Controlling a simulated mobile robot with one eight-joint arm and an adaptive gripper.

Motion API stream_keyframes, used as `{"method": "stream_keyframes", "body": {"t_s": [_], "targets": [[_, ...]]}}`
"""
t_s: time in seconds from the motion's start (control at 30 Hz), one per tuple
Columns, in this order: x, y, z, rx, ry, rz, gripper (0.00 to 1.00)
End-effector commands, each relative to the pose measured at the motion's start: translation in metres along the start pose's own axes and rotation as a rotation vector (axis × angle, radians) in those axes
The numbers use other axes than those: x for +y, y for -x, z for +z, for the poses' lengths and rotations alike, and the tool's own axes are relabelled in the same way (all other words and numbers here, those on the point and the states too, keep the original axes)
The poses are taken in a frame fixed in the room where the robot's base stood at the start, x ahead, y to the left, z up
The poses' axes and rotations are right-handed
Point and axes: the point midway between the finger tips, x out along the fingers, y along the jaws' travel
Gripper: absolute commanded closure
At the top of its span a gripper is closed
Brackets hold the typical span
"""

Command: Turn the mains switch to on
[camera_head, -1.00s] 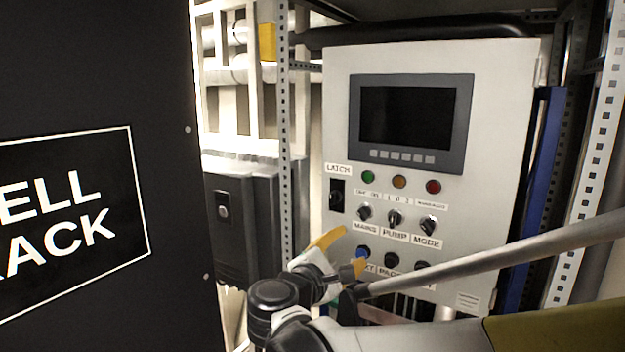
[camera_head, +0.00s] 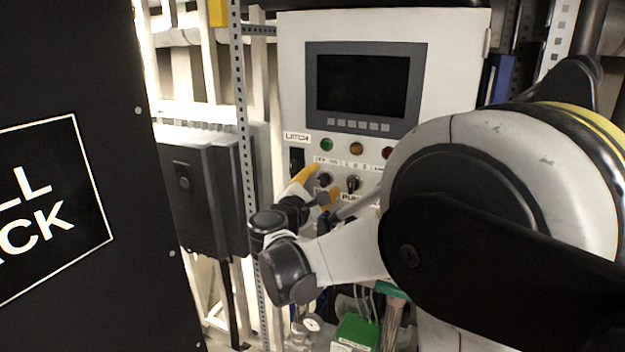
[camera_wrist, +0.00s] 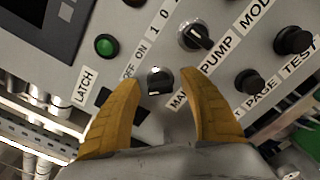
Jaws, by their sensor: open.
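The mains switch is a dark round knob on the grey panel, below an OFF/ON label. In the wrist view the mains switch (camera_wrist: 160,80) sits between my two yellow fingertips, with clear space on both sides. Its MAINS label (camera_wrist: 178,101) is partly hidden by the right finger. My gripper (camera_wrist: 160,77) is open around the knob, and I see no contact. I cannot tell for sure which way the knob points. In the head view my gripper (camera_head: 326,179) is at the panel, and the mains switch (camera_head: 325,180) shows partly between the fingers.
The pump knob (camera_wrist: 195,36) is close to the right finger. The latch switch (camera_head: 297,159) and green lamp (camera_head: 327,145) are on the left of the panel. A dark box (camera_head: 190,190) and the cell rack (camera_head: 60,250) stand further left.

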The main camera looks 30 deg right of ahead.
Motion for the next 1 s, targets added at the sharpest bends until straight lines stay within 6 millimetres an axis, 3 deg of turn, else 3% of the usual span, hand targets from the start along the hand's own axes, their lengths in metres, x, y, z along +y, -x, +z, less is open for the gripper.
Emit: {"method": "stream_keyframes", "body": {"t_s": [0.2, 0.23, 0.3, 0.4, 1.0], "targets": [[-0.0002, -0.0003, -0.0002, 0.000, 0.000, 0.000, 0.50], [-0.0002, -0.0003, -0.0002, 0.000, 0.000, 0.000, 0.54], [-0.0002, -0.0002, -0.0002, 0.000, 0.000, 0.000, 0.75], [-0.0001, -0.0001, -0.0001, 0.000, 0.000, 0.000, 1.00], [-0.0012, -0.0002, -0.0010, 0.000, -0.105, 0.000, 1.00]]}}
